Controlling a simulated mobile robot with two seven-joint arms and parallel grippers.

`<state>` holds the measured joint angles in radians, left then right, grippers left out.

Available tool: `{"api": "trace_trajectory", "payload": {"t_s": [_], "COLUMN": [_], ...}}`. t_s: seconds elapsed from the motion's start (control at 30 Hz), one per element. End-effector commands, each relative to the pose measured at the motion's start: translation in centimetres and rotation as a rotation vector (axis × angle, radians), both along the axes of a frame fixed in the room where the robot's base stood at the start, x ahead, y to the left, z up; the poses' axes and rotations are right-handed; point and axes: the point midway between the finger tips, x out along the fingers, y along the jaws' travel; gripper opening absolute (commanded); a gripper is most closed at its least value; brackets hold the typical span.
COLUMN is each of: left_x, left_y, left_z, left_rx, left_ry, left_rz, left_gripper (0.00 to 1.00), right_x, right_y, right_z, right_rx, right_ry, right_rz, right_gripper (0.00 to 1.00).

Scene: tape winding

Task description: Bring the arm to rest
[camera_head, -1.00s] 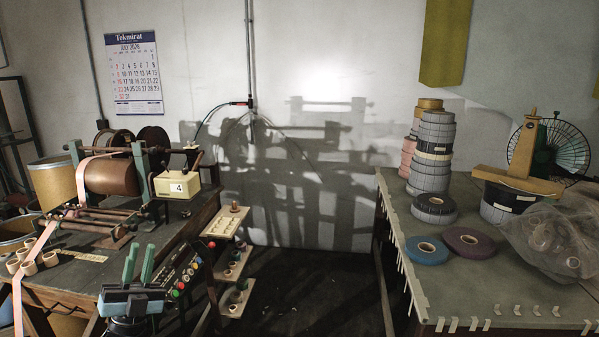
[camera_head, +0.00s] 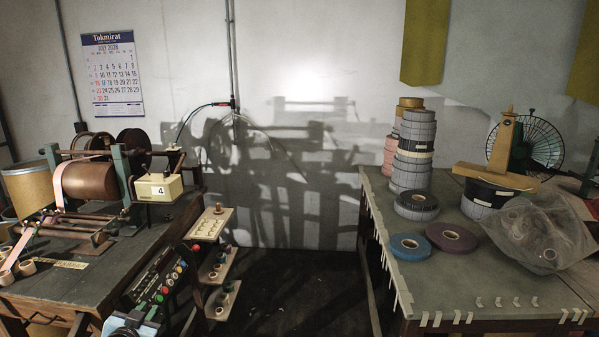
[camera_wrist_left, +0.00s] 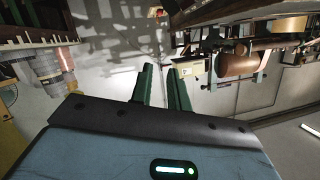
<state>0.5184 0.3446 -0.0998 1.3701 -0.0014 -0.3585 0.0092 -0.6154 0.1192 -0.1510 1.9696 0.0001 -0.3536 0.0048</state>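My left gripper (camera_head: 136,324) is at the bottom left edge of the head view, mostly cut off by the frame. In the left wrist view its two green fingers (camera_wrist_left: 165,85) stand apart with a narrow gap and nothing between them. It is in front of the winding bench, near the control panel (camera_head: 160,283). My right gripper is in neither view.
The winding machine (camera_head: 90,181) and a box marked 4 (camera_head: 158,188) stand on the left bench (camera_head: 80,260). The right table (camera_head: 440,280) bears tape rolls (camera_head: 412,150), a fan and a plastic bag (camera_head: 540,235). Small shelves (camera_head: 210,223) stand beside the bench; dark floor lies between.

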Motion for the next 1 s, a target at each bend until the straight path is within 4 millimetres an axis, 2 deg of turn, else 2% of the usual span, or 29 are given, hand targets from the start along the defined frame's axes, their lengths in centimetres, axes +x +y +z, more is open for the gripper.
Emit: {"api": "trace_trajectory", "payload": {"t_s": [0.03, 0.27, 0.37, 0.5, 0.6, 0.8, 0.9, 1.0], "left_x": [-1.5, -7.3, -11.1, -17.9, -23.0, -33.4, -37.9, -41.3], "left_y": [-1.0, -4.5, -6.4, -9.4, -11.4, -14.9, -16.3, -17.2], "left_z": [-2.2, -8.1, -11.1, -15.1, -17.3, -19.7, -20.0, -19.9], "left_rx": [-0.009, -0.044, -0.069, -0.115, -0.154, -0.235, -0.271, -0.300], "left_ry": [0.029, 0.114, 0.164, 0.246, 0.305, 0.420, 0.470, 0.507], "left_rz": [-0.013, -0.057, -0.078, -0.104, -0.118, -0.127, -0.123, -0.116], "left_gripper": [0.17, 0.17, 0.17, 0.17, 0.17, 0.17, 0.17, 0.17], "right_x": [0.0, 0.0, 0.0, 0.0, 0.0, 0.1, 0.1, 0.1], "right_y": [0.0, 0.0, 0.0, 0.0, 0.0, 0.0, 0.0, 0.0], "right_z": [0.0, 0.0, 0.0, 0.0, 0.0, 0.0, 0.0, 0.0], "right_rx": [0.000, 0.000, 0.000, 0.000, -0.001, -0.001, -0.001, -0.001], "right_ry": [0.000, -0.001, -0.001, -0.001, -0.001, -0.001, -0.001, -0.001], "right_rz": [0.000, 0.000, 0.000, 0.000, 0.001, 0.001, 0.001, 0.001], "right_gripper": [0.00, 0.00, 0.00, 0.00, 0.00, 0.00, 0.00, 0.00]}}
